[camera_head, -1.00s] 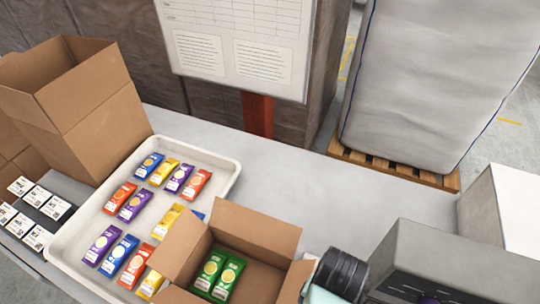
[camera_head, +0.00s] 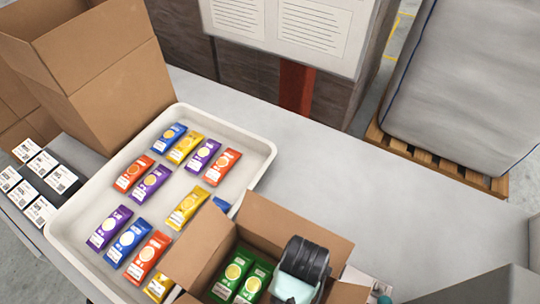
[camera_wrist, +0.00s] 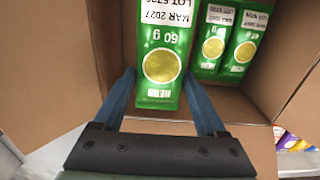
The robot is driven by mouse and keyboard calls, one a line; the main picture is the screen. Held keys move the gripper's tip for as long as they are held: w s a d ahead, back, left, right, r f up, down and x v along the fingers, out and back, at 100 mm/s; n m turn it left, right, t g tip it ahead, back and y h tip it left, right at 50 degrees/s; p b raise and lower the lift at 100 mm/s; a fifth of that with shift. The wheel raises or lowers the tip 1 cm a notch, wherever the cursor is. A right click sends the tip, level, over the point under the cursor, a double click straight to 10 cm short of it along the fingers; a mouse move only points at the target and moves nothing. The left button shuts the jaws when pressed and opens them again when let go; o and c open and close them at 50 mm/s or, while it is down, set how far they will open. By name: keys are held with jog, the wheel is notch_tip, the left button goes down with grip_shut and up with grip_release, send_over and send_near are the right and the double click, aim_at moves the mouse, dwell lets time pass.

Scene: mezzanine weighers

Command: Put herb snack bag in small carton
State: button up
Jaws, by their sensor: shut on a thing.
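The small carton (camera_head: 280,225) is an open brown box with its flaps spread, at the bottom middle of the head view. Two green herb snack bags (camera_head: 240,278) lie side by side in its left part. My gripper (camera_wrist: 160,88) is shut on another green herb snack bag (camera_wrist: 163,50), marked 60 g, with a finger on each side. In the wrist view the carton walls (camera_wrist: 45,70) surround this bag, and the two other bags (camera_wrist: 225,45) lie to its right. In the head view my wrist hides the held bag. I cannot tell whether it touches the carton floor.
A white tray (camera_head: 262,150) with several blue, yellow, purple, orange and red bags stands left of the carton. A tall open brown box (camera_head: 110,85) stands behind it. Label cards (camera_head: 40,165) lie at the far left. The grey table (camera_head: 330,165) is clear behind the carton.

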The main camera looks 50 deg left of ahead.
notch_tip(320, 180, down, 5)
jog(key=shift+s+d+f+p, duration=0.1)
jog(key=shift+d+p, duration=0.05)
jog(key=shift+p, duration=0.15)
jog(key=shift+f, duration=2.3)
jog(key=shift+f, duration=0.1)
jog(key=o, duration=1.3)
notch_tip(320, 180, up, 12)
jog(key=shift+r, duration=0.15)
